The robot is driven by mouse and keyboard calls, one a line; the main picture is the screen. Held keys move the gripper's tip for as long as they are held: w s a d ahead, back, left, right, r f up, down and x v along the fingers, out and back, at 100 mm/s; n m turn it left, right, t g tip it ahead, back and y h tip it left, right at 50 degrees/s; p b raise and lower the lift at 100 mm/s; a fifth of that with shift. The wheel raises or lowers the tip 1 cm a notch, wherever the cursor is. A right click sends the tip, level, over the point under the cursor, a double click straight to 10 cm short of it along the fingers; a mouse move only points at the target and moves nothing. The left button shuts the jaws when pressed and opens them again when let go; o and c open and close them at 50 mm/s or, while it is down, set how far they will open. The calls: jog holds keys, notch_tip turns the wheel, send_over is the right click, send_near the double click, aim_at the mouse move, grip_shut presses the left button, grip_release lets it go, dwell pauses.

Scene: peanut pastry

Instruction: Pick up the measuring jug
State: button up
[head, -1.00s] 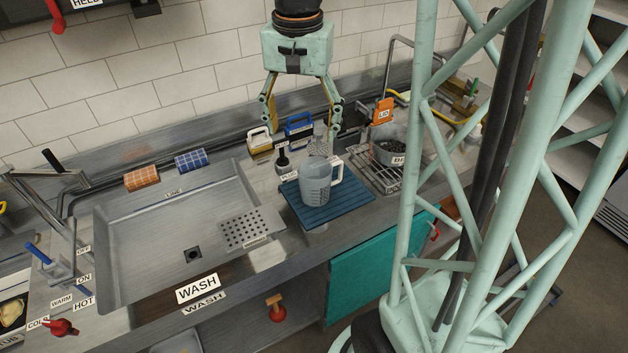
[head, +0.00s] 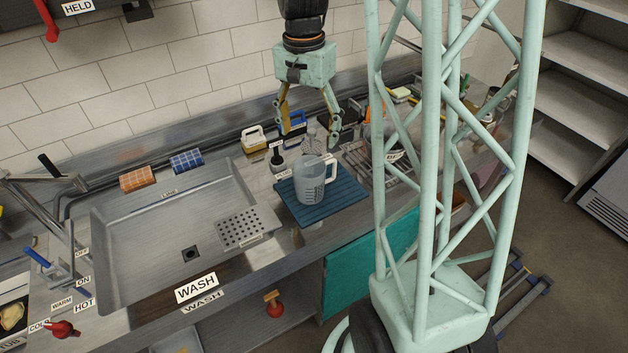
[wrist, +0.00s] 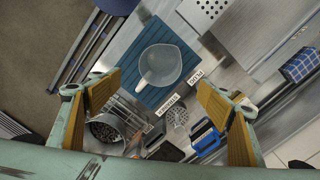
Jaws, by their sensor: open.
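The measuring jug (head: 311,182) is clear grey with dark markings and a white handle. It stands upright on a blue ribbed mat (head: 347,189) to the right of the sink. My gripper (head: 308,140) is open and empty, above and behind the jug in the head view. In the wrist view the jug (wrist: 160,66) is seen from above on the mat (wrist: 156,30), beyond the open fingers (wrist: 157,92), with its handle pointing toward the lower left. The gripper does not touch it.
The sink (head: 140,240) lies to the left. A metal pot (wrist: 106,128) and wire rack stand beside the mat.

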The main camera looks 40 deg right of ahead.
jog(key=shift+f, duration=0.1)
send_over(311, 168)
jog(key=s+a, duration=0.3)
notch_tip(311, 168, down, 8)
jog(key=shift+w+d+f, duration=0.15)
jog(key=shift+d+f, duration=0.05)
jog(key=shift+d, duration=0.05)
jog(key=shift+f, duration=0.15)
dwell(0.5)
jog(key=shift+f, duration=2.45)
jog(key=c, duration=1.2)
jog(key=shift+o, duration=0.2)
jog(key=shift+r, duration=0.15)
